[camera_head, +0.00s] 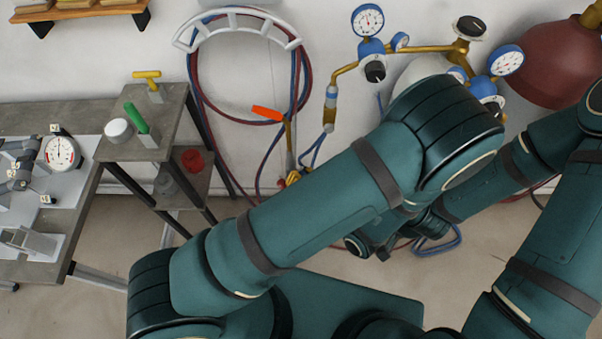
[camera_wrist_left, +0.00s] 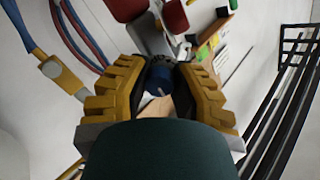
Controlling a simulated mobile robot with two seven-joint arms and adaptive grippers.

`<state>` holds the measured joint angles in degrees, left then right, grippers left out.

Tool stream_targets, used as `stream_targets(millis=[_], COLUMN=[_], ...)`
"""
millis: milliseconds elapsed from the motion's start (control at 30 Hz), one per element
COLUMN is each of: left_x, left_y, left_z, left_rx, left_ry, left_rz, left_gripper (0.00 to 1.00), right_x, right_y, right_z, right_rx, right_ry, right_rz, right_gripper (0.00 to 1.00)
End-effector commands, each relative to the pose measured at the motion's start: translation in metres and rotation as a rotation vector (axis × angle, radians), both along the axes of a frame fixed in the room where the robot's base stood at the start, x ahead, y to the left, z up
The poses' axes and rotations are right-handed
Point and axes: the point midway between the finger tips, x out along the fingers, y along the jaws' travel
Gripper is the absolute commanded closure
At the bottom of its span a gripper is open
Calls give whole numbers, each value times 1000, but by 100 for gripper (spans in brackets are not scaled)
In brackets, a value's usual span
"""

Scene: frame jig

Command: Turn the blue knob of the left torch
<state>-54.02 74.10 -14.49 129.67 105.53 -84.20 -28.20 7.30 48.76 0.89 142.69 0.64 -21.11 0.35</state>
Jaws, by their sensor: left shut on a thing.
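In the left wrist view, a dark blue knob (camera_wrist_left: 158,80) sits between the ribbed yellow fingers of my left gripper (camera_wrist_left: 160,88), which is shut on it. In the head view, only a small yellow part of what looks like my left gripper (camera_head: 293,178) shows, just above my upper arm. The knob itself is hidden there. Most of the torch body is hidden by my arm. My right gripper cannot be made out.
Red and blue hoses (camera_head: 192,75) hang from a white wall rack (camera_head: 238,15). Gauges with blue rims (camera_head: 367,20) and a dark red cylinder (camera_head: 562,62) stand at the right. A grey workbench and stepped stand (camera_head: 172,105) are at the left. Bare floor lies between.

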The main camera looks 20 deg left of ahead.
Motion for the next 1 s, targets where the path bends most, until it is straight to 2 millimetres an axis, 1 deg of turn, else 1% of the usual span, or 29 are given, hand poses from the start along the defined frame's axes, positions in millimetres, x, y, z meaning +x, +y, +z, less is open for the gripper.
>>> stream_targets(millis=[200,233,267,300,333,600,700,767,867,1000], left_x=[0,0,0,0,0,0,0,0,0,0], left_y=[0,0,0,0,0,0,0,0,0,0], left_z=[-1,-1,-1,-1,-1,0,3,8,21,45], left_rx=[-2,-3,-3,-2,-2,-2,-2,-3,-4,-5], left_ry=[2,3,3,2,2,0,-1,-1,-2,-3], left_rz=[1,1,1,1,1,0,0,1,1,1], left_gripper=[100,68,58,44,42,42,42,42,42,42], right_x=[0,0,0,0,0,0,0,0,0,0], right_y=[0,0,0,0,0,0,0,0,0,0], right_z=[0,0,0,0,0,0,0,0,0,0], right_rx=[0,0,0,0,0,0,0,0,0,0], right_ry=[0,0,0,0,0,0,0,0,0,0], right_rz=[0,0,0,0,0,1,1,1,1,1], right_gripper=[53,53,53,53,53,53,53,53,53,53])
